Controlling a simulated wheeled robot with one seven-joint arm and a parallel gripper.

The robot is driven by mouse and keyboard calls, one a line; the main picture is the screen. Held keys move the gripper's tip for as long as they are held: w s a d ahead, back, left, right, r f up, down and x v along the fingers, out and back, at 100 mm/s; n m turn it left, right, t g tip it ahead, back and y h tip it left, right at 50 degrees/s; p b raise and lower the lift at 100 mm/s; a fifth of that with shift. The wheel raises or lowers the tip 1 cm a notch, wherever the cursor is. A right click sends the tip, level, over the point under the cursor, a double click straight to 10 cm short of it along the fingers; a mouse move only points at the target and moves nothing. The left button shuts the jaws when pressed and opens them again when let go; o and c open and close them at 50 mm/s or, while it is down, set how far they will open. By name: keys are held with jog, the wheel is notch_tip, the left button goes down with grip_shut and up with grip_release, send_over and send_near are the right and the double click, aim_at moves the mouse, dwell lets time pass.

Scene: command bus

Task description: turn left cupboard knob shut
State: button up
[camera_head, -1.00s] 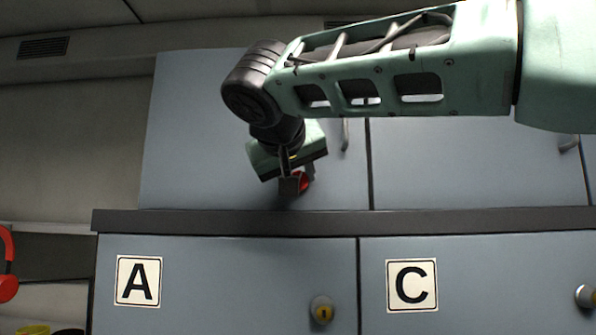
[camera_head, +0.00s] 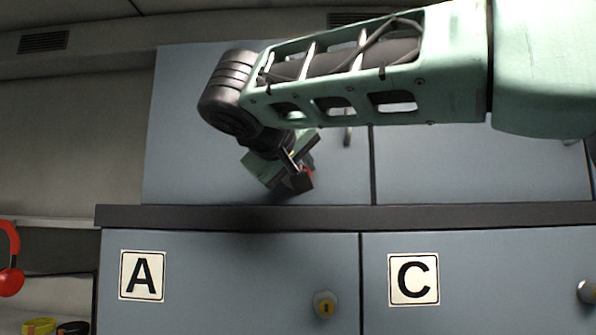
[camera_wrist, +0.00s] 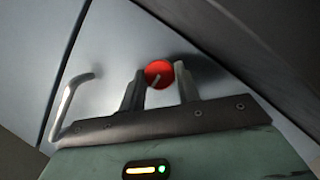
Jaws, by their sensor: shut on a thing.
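The red knob (camera_wrist: 158,72) is on the grey-blue upper left cupboard door (camera_head: 190,120). In the wrist view it sits between the two fingers of my gripper (camera_wrist: 160,86). In the head view only a sliver of red shows beside the fingers, and the rest of the knob is hidden. My gripper (camera_head: 303,178) is shut on the red knob and tilted against the door. The upper left door lies flush with its neighbour as far as I can see.
A metal handle (camera_wrist: 70,103) stands on the door beside my gripper. A dark ledge (camera_head: 200,216) runs under the upper doors. Below are doors labelled A (camera_head: 142,276) and C (camera_head: 413,279), with a brass-centred lock (camera_head: 325,305). Red headphones (camera_head: 10,265) hang at far left.

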jog(key=o, duration=1)
jog(key=shift+c, duration=0.2)
jog(key=b+v, duration=0.3)
jog(key=v, duration=1.4)
jog(key=shift+s, duration=0.15)
jog(key=shift+r, duration=0.15)
notch_tip(320, 180, down, 28)
jog(key=w+d+n+g+y+b, duration=0.3)
jog(key=n+g, duration=0.3)
jog(key=s+d+f+m+g, duration=0.1)
jog(key=s+d+f+g, duration=0.1)
jog(key=s+d+f, duration=0.3)
jog(key=s+d+f+m+g+y+b, duration=0.1)
jog(key=s+d+f+g, duration=0.2)
jog(key=f, duration=1.1)
jog(key=s+d+f+m+g+y, duration=0.1)
jog(key=s+d+f+m+g, duration=0.1)
jog(key=s+d+f, duration=0.6)
jog(key=shift+s+d+f+g+b, duration=0.25)
jog(key=shift+s+f+g+b, duration=0.15)
jog(key=shift+s+f+g, duration=0.35)
